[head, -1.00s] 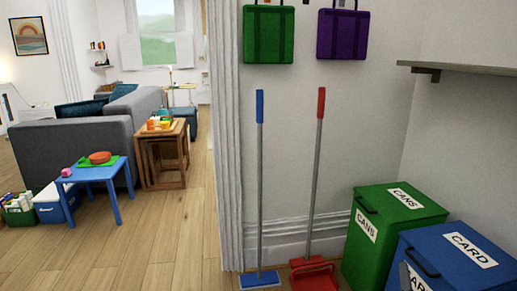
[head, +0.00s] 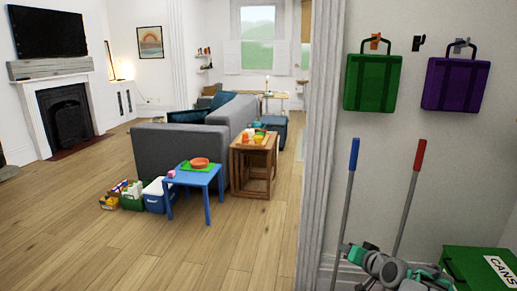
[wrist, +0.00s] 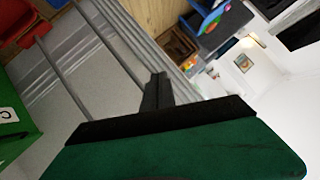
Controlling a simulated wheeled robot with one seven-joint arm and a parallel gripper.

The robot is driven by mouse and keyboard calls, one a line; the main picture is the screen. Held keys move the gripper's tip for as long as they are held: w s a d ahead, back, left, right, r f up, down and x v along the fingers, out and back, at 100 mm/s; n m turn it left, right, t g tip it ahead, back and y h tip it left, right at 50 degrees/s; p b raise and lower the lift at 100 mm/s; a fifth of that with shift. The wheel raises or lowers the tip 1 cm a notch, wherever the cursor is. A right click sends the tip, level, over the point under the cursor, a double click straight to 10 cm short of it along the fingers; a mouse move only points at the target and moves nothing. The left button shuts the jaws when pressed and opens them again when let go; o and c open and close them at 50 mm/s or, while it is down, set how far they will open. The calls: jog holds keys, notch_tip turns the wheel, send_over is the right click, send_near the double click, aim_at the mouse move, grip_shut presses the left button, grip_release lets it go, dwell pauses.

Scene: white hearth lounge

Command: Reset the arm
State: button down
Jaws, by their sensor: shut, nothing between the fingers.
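My gripper (wrist: 156,88) shows in the wrist view as a dark finger pair pressed together, with a black bar and a dark green body behind it. It is shut and empty, and touches nothing that I can see. In the head view, grey and teal parts of my arm show folded at the lower right, in front of the wall and the broom handles. I cannot make out the fingertips there.
A green bin marked CANS (head: 470,268) stands close at right. A blue-handled (head: 348,190) and a red-handled tool (head: 410,195) lean on the wall below a green bag (head: 373,84) and a purple bag (head: 455,85). A blue table (head: 205,177) stands left; open floor lies before it.

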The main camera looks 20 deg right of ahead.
jog(key=s+a+r+n+g+y+p, duration=0.1)
jog(key=a+r+n+g+p, duration=0.1)
jog(key=a+r+p, duration=0.65)
jog(key=s+a+r+n+g+y+p, duration=0.1)
jog(key=a+r+n+g+p, duration=0.3)
jog(key=a, duration=0.9)
jog(key=s+a+r+n+g+p, duration=0.1)
jog(key=s+a+r+p, duration=0.3)
jog(key=s, duration=0.4)
jog(key=s+a+r+g+p, duration=0.2)
jog(key=s+a+r+p, duration=0.1)
jog(key=s+a+r, duration=0.4)
jog(key=shift+s+n+h+p, duration=0.3)
jog(key=shift+s+n+p, duration=0.1)
jog(key=shift+s, duration=0.4)
